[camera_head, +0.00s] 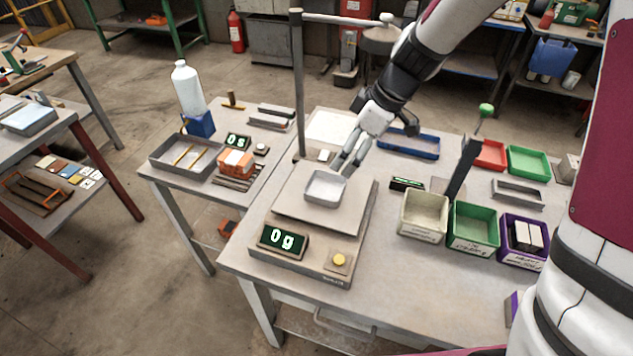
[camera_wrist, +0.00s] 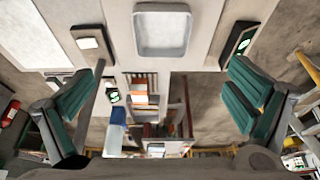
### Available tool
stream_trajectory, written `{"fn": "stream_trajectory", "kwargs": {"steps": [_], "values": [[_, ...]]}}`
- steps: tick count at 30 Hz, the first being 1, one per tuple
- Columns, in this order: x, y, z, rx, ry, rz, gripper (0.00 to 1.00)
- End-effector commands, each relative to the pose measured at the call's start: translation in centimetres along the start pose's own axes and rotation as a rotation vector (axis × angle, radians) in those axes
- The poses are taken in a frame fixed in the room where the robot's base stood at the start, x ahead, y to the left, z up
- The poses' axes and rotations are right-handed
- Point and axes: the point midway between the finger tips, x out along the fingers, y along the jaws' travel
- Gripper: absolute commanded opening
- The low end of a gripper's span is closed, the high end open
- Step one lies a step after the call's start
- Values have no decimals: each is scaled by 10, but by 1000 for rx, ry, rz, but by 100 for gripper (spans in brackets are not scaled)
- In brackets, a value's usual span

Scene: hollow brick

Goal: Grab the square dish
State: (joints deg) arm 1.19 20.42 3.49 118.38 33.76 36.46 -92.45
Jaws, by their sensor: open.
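The square dish (camera_head: 325,187) is a small pale grey tray with raised walls and rounded corners. It sits empty on the flat plate of the large scale (camera_head: 293,214), whose display reads 0 g. My gripper (camera_head: 347,166) is open and empty, tilted downward just beyond the dish's far right side. In the head view its fingertips look close to the rim; I cannot tell whether they touch. In the wrist view the dish (camera_wrist: 162,32) lies at the top centre, between and beyond the two green-padded fingers of my gripper (camera_wrist: 166,64).
A metal post (camera_head: 298,90) rises behind the scale, left of my arm. White (camera_head: 423,216), green (camera_head: 473,227) and purple (camera_head: 523,240) bins stand to the right. A yellow button (camera_head: 339,259) is at the scale's front. The side table holds bricks (camera_head: 235,163) and a grey tray (camera_head: 186,158).

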Motion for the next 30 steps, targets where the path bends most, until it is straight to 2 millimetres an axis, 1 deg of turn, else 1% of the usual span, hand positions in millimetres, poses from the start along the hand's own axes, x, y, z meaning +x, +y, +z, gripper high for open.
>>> {"fn": "stream_trajectory", "kwargs": {"steps": [1, 6, 9, 12, 19, 27, 30], "values": [[9, -2, 0, 0, -2, -4, 98], [42, -2, 1, 3, -3, -5, 98], [58, -2, 1, 3, -2, -4, 98], [68, -1, 1, 2, -2, -2, 98], [81, -2, 1, 2, -2, -2, 98], [115, -4, 3, 2, -2, -2, 98], [123, -4, 3, 2, -2, -1, 98]]}}
